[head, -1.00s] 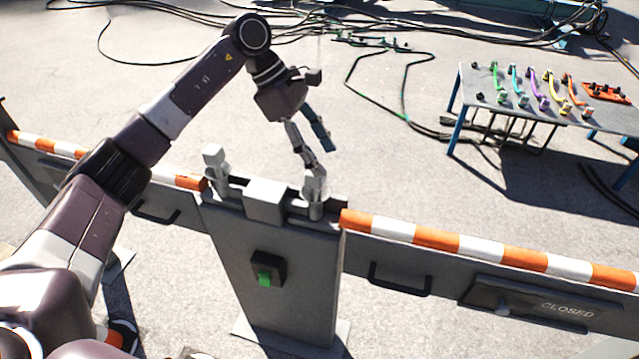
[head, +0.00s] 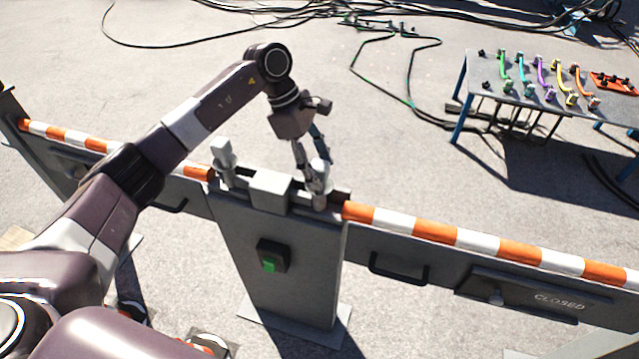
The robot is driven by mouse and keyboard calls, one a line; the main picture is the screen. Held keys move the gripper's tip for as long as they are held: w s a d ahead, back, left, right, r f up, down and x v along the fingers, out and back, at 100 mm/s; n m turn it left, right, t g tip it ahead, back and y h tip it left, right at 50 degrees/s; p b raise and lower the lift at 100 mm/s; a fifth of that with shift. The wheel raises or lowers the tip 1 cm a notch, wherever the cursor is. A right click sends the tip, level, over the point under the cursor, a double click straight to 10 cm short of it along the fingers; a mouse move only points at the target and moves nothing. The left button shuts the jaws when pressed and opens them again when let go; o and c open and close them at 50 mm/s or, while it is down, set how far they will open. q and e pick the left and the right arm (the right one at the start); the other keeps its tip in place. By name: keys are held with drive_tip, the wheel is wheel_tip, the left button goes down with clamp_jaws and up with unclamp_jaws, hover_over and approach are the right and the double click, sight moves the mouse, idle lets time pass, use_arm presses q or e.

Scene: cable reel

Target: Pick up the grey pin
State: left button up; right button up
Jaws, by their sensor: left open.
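Two light grey pins stand in the top of the grey barrier post (head: 285,265), one at its left end (head: 222,155) and one at its right end (head: 320,172). My left gripper (head: 314,168) reaches down from above at the right-hand pin. Its fingers are open and spread about the upper part of that pin, which they partly hide. I cannot tell whether a finger touches it. The left-hand pin is clear of the gripper. My right gripper is out of view.
A grey block (head: 271,190) sits between the pins. Orange-and-white striped barrier arms (head: 477,239) run out on both sides. A green button (head: 269,264) is on the post's front. A table (head: 478,95) with coloured handles stands back right, and cables (head: 410,103) lie behind.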

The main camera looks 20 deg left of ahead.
use_arm(q)
clamp_jaws()
drive_tip(key=shift+r, duration=0.1)
idle(0.5)
